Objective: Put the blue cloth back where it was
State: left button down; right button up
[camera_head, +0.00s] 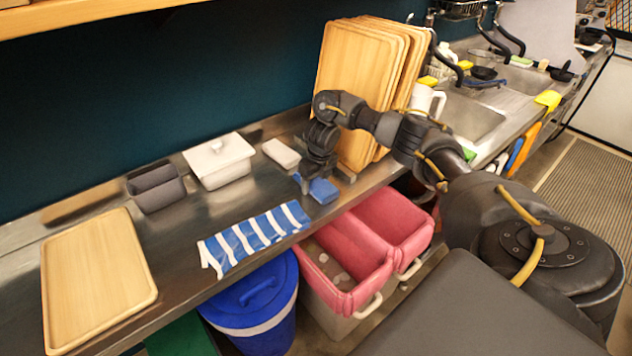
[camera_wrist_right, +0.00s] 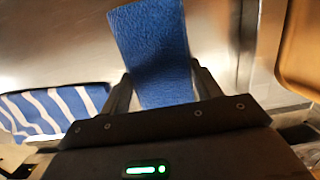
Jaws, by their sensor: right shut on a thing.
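The blue cloth (camera_head: 323,191) is a small plain blue piece at the counter's front part, below my right gripper (camera_head: 308,180). In the right wrist view the blue cloth (camera_wrist_right: 152,50) stands out between the two fingers of my right gripper (camera_wrist_right: 163,88), which is shut on it. I cannot tell whether the cloth touches the counter or hangs just above it. A blue-and-white striped towel (camera_head: 253,238) lies to the left, partly over the front edge; it also shows in the right wrist view (camera_wrist_right: 50,112). My left gripper is not in view.
The steel counter (camera_head: 190,232) holds a wooden tray (camera_head: 97,278), a grey container (camera_head: 157,187), a white lidded box (camera_head: 221,160) and a white block (camera_head: 281,153). Upright wooden trays (camera_head: 360,75) stand behind my right arm. Pink bins (camera_head: 352,243) and a blue-lidded bucket (camera_head: 252,300) sit below the edge.

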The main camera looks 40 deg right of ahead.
aim_at(320, 184)
jog(key=shift+f, duration=0.2)
jog(key=o, duration=1)
jog(key=shift+c, duration=0.2)
jog(key=shift+r, duration=0.3)
notch_tip(320, 184, up, 12)
jog(key=s+p, duration=0.1)
jog(key=p, duration=0.1)
jog(key=shift+s+f+p, duration=0.15)
jog(key=shift+s+p, duration=0.25)
